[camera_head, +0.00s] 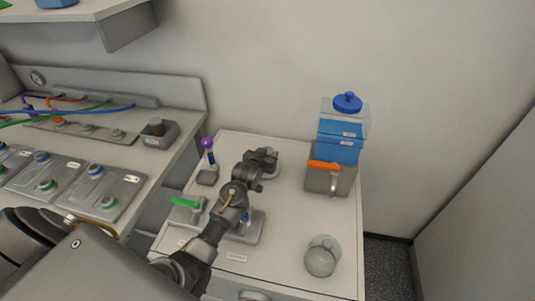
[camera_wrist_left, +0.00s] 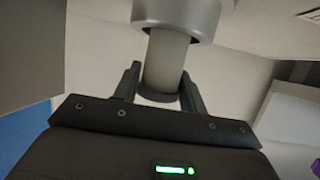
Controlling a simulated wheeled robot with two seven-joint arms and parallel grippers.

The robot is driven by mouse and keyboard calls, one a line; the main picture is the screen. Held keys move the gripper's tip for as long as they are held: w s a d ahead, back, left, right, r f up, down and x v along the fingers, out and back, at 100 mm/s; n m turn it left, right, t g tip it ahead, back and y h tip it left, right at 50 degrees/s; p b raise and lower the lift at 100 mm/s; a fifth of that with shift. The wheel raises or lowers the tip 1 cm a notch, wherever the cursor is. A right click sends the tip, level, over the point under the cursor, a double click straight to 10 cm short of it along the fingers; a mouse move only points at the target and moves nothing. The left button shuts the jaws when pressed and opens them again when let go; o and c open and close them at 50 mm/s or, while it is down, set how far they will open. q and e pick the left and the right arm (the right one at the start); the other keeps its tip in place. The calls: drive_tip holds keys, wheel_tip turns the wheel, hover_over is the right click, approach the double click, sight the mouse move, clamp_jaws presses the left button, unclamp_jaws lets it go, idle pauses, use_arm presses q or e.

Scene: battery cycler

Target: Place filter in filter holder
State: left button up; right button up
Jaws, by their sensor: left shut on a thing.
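My left gripper (camera_head: 262,160) is above the back left part of the white bench top in the head view. In the left wrist view, its two fingers (camera_wrist_left: 160,78) are shut on a pale grey cylinder (camera_wrist_left: 168,58), one finger on each side. The cylinder's far end meets or overlaps a wider silver round part (camera_wrist_left: 178,14); I cannot tell if it is inside it. I cannot tell for sure whether the cylinder is the filter and the silver part the filter holder. In the head view the held cylinder is not clearly seen. My right gripper is not in view.
A grey box with an orange handle (camera_head: 323,165) and blue container (camera_head: 340,142) stand at the back right. A glass sphere (camera_head: 320,257) is at the front right. A purple-topped tool (camera_head: 208,146) and a green-handled part (camera_head: 186,204) are on the left.

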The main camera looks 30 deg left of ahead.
use_arm(q)
drive_tip(key=shift+f, duration=0.2)
drive_tip(key=o, duration=1)
drive_tip(key=shift+c, duration=0.2)
drive_tip(key=shift+r, duration=0.25)
drive_tip(key=b+v, duration=0.1)
drive_tip(key=v, duration=1.1)
